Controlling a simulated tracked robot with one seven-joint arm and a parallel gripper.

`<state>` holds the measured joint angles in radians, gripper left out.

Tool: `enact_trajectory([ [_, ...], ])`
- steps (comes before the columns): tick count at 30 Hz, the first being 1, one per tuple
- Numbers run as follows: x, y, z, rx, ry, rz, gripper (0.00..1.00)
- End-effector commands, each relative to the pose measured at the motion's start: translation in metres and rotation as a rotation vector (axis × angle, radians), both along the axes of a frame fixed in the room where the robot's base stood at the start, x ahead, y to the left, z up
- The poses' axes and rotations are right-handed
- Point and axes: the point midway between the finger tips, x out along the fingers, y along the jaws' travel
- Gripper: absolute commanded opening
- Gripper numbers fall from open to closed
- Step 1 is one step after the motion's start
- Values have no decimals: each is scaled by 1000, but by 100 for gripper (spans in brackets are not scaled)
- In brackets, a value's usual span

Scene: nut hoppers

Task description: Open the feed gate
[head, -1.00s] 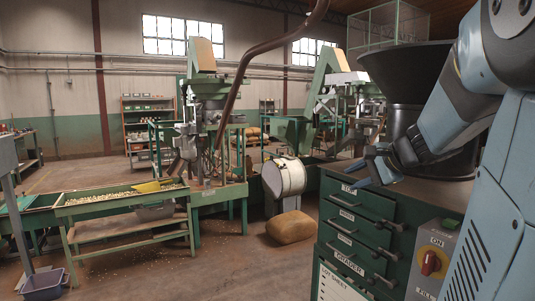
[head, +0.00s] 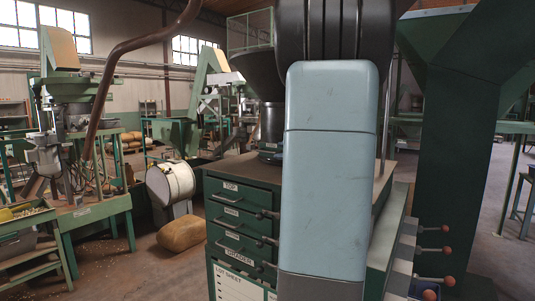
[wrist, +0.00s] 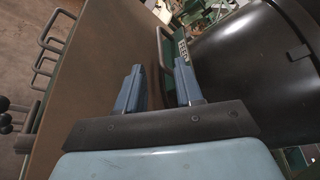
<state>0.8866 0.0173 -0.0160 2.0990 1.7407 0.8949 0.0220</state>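In the wrist view, a narrow green plate (wrist: 178,36) stands against the black hopper body, with a white label that seems to read FEED. A grey loop handle (wrist: 163,52) sticks out from it over the brown cabinet top. I take this to be the feed gate. My gripper (wrist: 158,78) is open, its two blue fingers apart and empty. The handle's near end lies just beyond and between the fingertips; I cannot tell whether they touch it. In the head view my arm hides the gate and most of my gripper.
The black hopper (head: 258,75) stands on the green drawer cabinet (head: 239,225) left of my arm. Its wall is close to the right finger in the wrist view.

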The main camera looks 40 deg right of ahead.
Motion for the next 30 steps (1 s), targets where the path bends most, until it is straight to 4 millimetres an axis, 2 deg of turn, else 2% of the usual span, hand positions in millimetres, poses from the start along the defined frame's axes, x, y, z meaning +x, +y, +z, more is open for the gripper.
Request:
enact_trajectory([
  [9,56,1,-13,2,1,4,36],
  [15,81,1,-18,1,1,3,36],
  [21,93,1,-20,-1,1,2,36],
  [30,94,1,-21,-1,1,2,36],
])
